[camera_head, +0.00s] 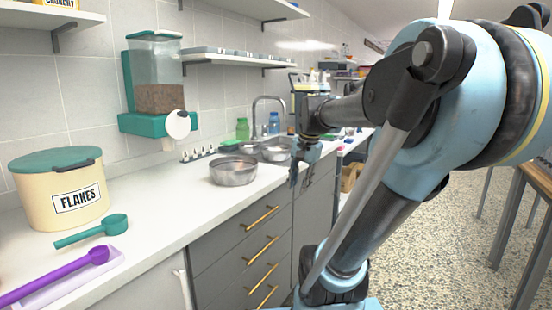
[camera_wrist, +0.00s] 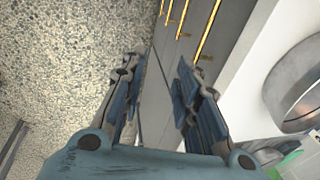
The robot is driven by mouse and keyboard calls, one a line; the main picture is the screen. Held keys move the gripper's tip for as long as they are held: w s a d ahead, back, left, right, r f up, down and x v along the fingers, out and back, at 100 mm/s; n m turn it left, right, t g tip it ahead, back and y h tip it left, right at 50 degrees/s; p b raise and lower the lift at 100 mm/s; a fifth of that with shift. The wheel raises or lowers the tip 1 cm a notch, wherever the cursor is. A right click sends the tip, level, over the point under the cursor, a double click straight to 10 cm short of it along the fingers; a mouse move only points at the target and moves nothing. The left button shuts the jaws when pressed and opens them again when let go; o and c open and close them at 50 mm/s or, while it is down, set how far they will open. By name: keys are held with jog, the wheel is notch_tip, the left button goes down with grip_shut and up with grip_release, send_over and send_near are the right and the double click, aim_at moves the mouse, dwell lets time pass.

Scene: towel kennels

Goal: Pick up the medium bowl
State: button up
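A round, shallow metal bowl (camera_head: 233,172) stands upright on the white counter, in front of the sink. I take it to be the medium bowl; no other bowl for comparing size is clear in view. Part of a round metal vessel, apparently this bowl (camera_wrist: 292,100), shows at the right edge of the wrist view. My gripper (camera_head: 300,175) points down to the right of the bowl, off the counter's front edge. In the wrist view my gripper (camera_wrist: 160,85) has its fingers spread with nothing between them. It does not touch the bowl.
Behind the bowl are a sink (camera_head: 275,152) with a faucet (camera_head: 268,112) and a green bottle (camera_head: 242,129). A teal dispenser (camera_head: 152,85) hangs on the wall. A flakes canister (camera_head: 60,190), teal scoop (camera_head: 95,231) and purple scoop (camera_head: 60,276) lie left. Drawer handles (camera_head: 262,220) project below.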

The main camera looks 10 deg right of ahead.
jog(key=w+r+m+y, duration=0.1)
jog(key=w+r+m, duration=0.7)
jog(key=w+r, duration=0.6)
jog(key=m+y, duration=0.2)
jog(key=m, duration=0.5)
send_near(270, 155)
jog(key=shift+w+a+f, duration=0.25)
jog(key=shift+w+f, duration=0.2)
jog(key=shift+f, duration=0.15)
jog(key=shift+x, duration=2.65)
jog(key=shift+s+a, duration=0.1)
jog(key=shift+s, duration=0.1)
jog(key=shift+c, duration=0.6)
grip_shut()
